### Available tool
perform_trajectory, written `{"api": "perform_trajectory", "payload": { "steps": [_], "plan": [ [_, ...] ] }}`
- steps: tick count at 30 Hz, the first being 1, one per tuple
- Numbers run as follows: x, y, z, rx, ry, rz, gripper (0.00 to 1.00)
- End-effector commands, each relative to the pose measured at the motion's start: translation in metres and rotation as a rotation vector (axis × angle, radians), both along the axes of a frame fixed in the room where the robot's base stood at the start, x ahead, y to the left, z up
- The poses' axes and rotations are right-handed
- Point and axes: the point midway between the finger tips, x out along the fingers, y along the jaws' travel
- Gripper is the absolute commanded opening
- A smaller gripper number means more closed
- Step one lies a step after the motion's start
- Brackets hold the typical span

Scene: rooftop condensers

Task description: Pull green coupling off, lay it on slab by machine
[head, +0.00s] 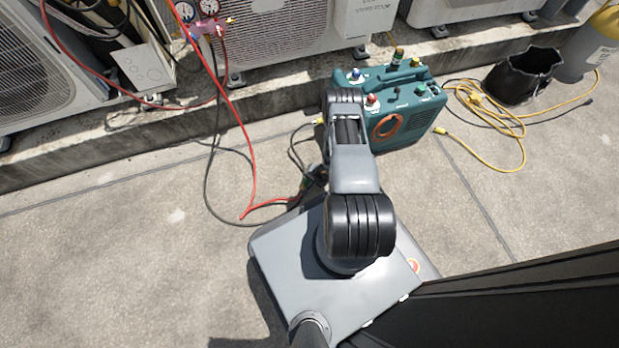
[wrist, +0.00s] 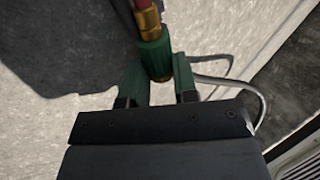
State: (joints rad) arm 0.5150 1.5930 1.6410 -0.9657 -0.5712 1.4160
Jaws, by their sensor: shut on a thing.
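The green coupling (wrist: 153,55) has a brass collar and a red hose at one end. It sits between the two fingers of my gripper (wrist: 159,78), which is shut on it. In the head view my gripper (head: 314,178) is partly hidden by my arm, low in front of the teal machine (head: 388,136) and to its left. The coupling is apart from the machine there; its exact height above the concrete slab (head: 130,235) is hard to tell. The machine stands upright on the slab, with coloured knobs and a brass fitting on top.
Red and black hoses (head: 251,160) loop over the slab from a gauge manifold (head: 205,26). A yellow cord (head: 500,125) and a black bucket (head: 522,76) lie right of the machine. Condensers (head: 270,28) stand behind on a raised kerb. Slab at left is clear.

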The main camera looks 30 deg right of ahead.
Motion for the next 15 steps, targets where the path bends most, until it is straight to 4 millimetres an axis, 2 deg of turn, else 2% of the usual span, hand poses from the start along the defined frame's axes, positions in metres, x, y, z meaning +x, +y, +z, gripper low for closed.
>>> {"api": "perform_trajectory", "payload": {
  "steps": [11,12,15],
  "plan": [
    [0.0,0.0,-0.0044,0.0,0.0,0.0,0.0],
    [0.0,0.0,-0.0044,0.0,0.0,0.0,0.3],
    [0.0,0.0,-0.0043,0.0,0.0,0.0,0.4]
  ]
}}
